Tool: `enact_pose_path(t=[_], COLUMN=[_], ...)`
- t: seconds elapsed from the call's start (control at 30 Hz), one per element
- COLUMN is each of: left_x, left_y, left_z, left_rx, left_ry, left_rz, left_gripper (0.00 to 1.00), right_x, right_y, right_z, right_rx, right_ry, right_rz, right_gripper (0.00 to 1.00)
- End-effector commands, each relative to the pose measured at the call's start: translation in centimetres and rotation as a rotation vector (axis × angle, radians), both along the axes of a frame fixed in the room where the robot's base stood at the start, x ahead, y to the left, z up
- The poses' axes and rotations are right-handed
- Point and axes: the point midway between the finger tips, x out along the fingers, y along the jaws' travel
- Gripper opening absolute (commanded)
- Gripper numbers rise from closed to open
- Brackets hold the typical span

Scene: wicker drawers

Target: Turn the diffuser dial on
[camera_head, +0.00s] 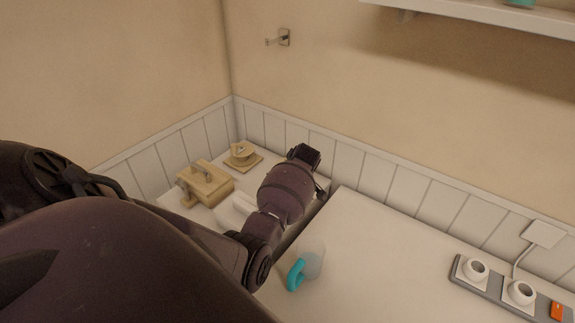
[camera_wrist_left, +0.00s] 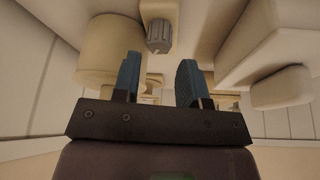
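In the left wrist view a grey ribbed dial (camera_wrist_left: 158,37) sticks out of a cream-coloured body (camera_wrist_left: 160,10) at the top middle. My left gripper (camera_wrist_left: 158,80) has blue fingertips spread apart, with nothing held between them. The dial appears between and beyond the fingertips, with no visible contact. The dial's on or off setting cannot be read. In the head view my left arm reaches over the counter and its gripper end (camera_head: 305,156) is near the back wall. The arm hides what is in front of it, and I cannot pick out the dial there. My right gripper is not in view.
A wooden box-like object (camera_head: 205,184) and a round wooden piece on a square base (camera_head: 243,156) stand in the back corner. A clear cup with a teal handle (camera_head: 296,274) is near my arm. A power strip (camera_head: 495,292) lies right. The counter's middle is clear.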

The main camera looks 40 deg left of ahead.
Motion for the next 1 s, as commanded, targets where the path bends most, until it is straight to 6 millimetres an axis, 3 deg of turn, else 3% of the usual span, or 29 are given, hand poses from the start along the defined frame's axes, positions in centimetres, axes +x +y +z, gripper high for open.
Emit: enact_pose_path(t=[0.3,0.77,1.0], left_x=[0.3,0.3,0.3], left_y=[1.6,1.9,1.9], left_z=[-3.8,-4.6,-4.6], left_rx=[0.0,0.001,0.0], left_ry=[0.001,-0.001,-0.001], left_rz=[0.0,0.0,0.0], left_gripper=[0.39,0.39,0.06], right_x=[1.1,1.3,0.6], right_y=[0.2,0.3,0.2], right_z=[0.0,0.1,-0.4], right_rx=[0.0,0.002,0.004], right_ry=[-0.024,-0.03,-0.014], right_rz=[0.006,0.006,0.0], right_gripper=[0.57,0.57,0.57])
